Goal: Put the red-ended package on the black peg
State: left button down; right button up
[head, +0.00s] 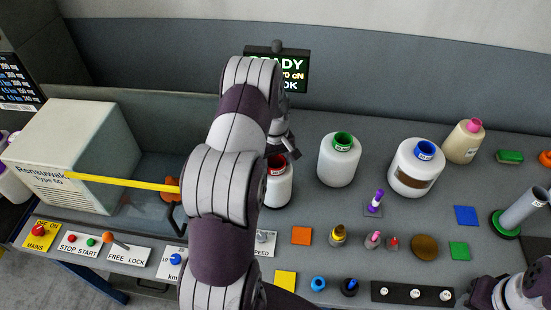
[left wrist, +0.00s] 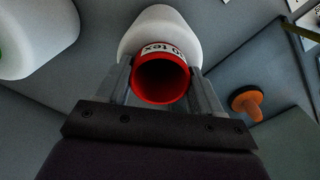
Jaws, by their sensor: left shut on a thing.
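The red-ended package is a white bottle-shaped bobbin with a red collar. It stands upright on the grey bench just right of my left arm in the head view (head: 278,185). In the head view my arm hides most of that gripper. I cannot make out the black peg for certain. Part of my right arm shows at the bottom right, without fingers.
A green-ended bobbin (head: 338,165), a blue-ended one (head: 414,172) and a pink-ended one (head: 462,143) stand to the right. A white box machine (head: 75,150) with a yellow bar (head: 125,182) is left. Small pegs and coloured squares fill the front.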

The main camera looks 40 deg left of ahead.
pick_arm(q)
jog(key=shift+f, duration=0.5)
jog(key=shift+c, duration=0.4)
grip_release()
jog(key=shift+s, duration=0.1)
jog(key=shift+r+b, duration=0.2)
jog(key=shift+b, duration=0.15)
notch_tip(320, 180, up, 12)
jog(key=b, duration=0.2)
jog(key=shift+r, duration=0.15)
